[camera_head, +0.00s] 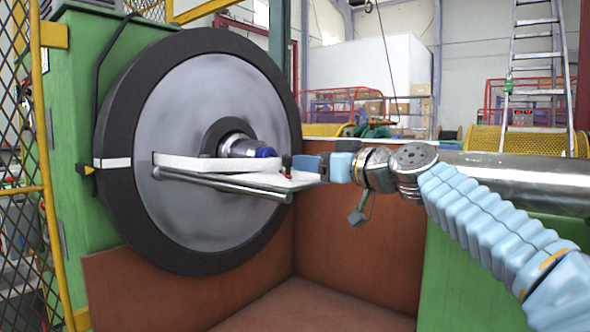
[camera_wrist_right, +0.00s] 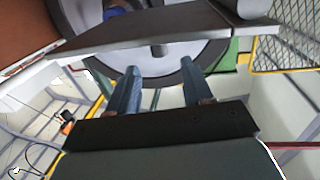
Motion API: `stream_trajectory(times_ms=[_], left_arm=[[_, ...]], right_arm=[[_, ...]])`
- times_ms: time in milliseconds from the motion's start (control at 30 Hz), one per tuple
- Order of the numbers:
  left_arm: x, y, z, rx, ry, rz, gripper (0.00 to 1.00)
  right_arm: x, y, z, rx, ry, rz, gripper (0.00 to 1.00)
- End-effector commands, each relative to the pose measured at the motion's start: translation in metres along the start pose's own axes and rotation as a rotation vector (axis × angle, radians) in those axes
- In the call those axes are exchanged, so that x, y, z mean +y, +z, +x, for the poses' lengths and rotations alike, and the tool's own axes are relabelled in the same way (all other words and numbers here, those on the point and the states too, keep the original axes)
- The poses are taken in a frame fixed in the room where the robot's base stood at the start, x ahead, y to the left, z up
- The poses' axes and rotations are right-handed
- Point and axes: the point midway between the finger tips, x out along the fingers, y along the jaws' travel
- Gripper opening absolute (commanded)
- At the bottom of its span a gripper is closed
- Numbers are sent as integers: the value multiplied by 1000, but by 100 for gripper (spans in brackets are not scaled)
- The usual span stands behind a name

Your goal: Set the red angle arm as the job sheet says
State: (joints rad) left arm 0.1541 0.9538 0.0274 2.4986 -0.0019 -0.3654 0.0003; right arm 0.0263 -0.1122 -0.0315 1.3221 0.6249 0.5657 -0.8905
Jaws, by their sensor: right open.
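A small red piece (camera_head: 289,174), possibly part of the red angle arm, shows at the right end of a pale flat plate (camera_head: 225,164); most of it is hidden or too small to make out. My right gripper (camera_head: 296,163) is beside that end, its arm coming in from the right. In the right wrist view my right gripper (camera_wrist_right: 161,66) is open with nothing between its fingers, and the plate's edge (camera_wrist_right: 150,38) crosses beyond the fingertips. I cannot tell if the gripper touches the red piece. No job sheet can be made out. My left gripper is not in view.
A large grey disc with a black rim (camera_head: 283,85) stands behind the plate, with a blue-ended shaft (camera_head: 265,152) at its centre. A white mark (camera_head: 112,163) is on the rim beside a yellow-black pointer (camera_head: 88,169). Yellow mesh (camera_head: 22,150) stands left. A brown-walled pit (camera_head: 355,260) lies below.

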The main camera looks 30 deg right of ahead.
Motion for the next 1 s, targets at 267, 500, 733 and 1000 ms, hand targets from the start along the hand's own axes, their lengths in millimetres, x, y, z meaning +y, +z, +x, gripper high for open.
stream_trajectory(times_ms=[267,500,733,1000], left_arm=[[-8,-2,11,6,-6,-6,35],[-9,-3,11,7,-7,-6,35],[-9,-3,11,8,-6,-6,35],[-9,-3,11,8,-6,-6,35]], right_arm=[[0,1,-50,1,0,0,50],[0,0,-58,-1,-1,1,50],[0,0,-57,-1,-1,1,50],[0,0,-57,0,0,1,50]])
